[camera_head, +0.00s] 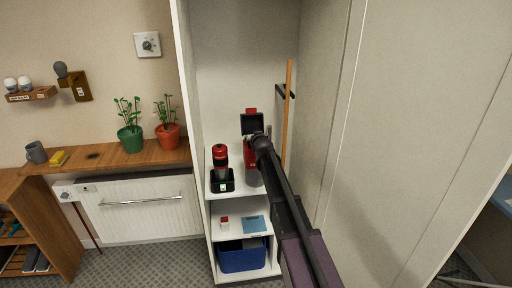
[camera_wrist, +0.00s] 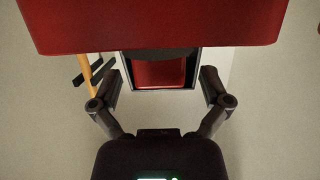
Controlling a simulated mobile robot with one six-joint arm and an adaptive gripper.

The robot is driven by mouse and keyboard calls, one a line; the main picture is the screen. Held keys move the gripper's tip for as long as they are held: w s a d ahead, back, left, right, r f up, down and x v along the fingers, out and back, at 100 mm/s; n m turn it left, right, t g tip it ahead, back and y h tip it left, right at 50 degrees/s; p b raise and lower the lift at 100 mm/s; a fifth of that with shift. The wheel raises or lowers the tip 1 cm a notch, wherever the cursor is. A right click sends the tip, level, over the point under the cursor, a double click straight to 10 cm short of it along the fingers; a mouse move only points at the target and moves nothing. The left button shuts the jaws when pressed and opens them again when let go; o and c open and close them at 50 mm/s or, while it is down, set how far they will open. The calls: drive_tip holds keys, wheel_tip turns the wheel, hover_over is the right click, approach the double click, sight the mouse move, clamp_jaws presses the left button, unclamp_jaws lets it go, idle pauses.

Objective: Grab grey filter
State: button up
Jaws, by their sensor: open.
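A red machine (camera_head: 249,152) with a raised dark flap (camera_head: 252,124) stands on the upper shelf of a white cupboard, partly hidden behind my arm. Its lower part (camera_head: 254,178) looks grey. In the wrist view a large red surface (camera_wrist: 150,22) fills the top. Below it is a dark-rimmed opening with a red inside (camera_wrist: 160,73). My gripper (camera_wrist: 161,82) is open, one finger on each side of this opening. I see nothing held between the fingers, and contact is unclear. I cannot clearly make out a separate grey filter.
A red and black device (camera_head: 221,168) stands left of the machine. Lower shelves hold a small red and white item (camera_head: 225,222), a blue flat item (camera_head: 254,224) and a blue bin (camera_head: 240,257). A wooden stick (camera_head: 287,110) stands at the right. Cupboard walls close in both sides.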

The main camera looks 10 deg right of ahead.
drive_tip(key=c, duration=1.2)
drive_tip(key=shift+c, duration=0.2)
drive_tip(key=shift+r, duration=0.2)
wheel_tip(320, 180, up, 10)
drive_tip(key=p, duration=1)
drive_tip(key=shift+f, duration=0.2)
